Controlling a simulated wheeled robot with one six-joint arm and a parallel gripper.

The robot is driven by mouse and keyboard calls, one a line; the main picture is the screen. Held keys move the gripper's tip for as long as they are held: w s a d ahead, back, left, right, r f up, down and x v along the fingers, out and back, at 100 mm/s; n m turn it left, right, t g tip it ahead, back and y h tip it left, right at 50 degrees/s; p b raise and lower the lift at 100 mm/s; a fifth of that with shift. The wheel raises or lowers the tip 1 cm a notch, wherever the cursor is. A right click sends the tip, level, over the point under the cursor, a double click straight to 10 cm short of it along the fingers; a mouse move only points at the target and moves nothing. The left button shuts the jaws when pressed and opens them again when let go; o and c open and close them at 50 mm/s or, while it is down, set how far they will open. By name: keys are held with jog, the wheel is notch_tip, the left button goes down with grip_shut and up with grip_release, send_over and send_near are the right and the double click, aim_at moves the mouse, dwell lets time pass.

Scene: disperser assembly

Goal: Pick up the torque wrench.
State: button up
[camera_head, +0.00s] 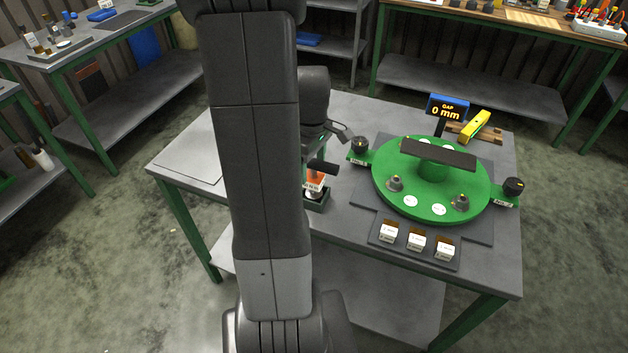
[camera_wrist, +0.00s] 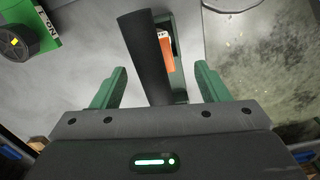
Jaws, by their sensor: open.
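The torque wrench, as I take it, is the tool with a thick black handle (camera_head: 323,167) and an orange part (camera_head: 314,184), in a small green holder (camera_head: 318,202) on the table, left of the round green fixture. In the wrist view its black handle (camera_wrist: 146,60) runs between the fingers, with the orange part (camera_wrist: 167,52) beside it. My gripper (camera_wrist: 161,70) is open, with one green finger on each side of the handle and a visible gap on both sides. Its tool end is not clearly seen, and my arm partly covers this area in the head view.
The round green fixture (camera_head: 395,165) carries a dark bar and grey knobs. A "GAP 0 mm" display (camera_head: 447,107) and a yellow tool (camera_head: 479,124) stand behind it. Several small labelled boxes (camera_head: 416,240) sit in front. The table's left end (camera_head: 187,150) is clear.

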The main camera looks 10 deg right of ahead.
aim_at(314, 177)
jog(key=shift+w+d+f+p, duration=0.1)
jog(key=shift+d+f+p, duration=0.05)
jog(key=shift+f, duration=1)
jog(key=shift+d+f+p, duration=0.15)
jog(key=shift+f, duration=0.95)
jog(key=shift+c, duration=0.2)
jog(key=c, duration=1.4)
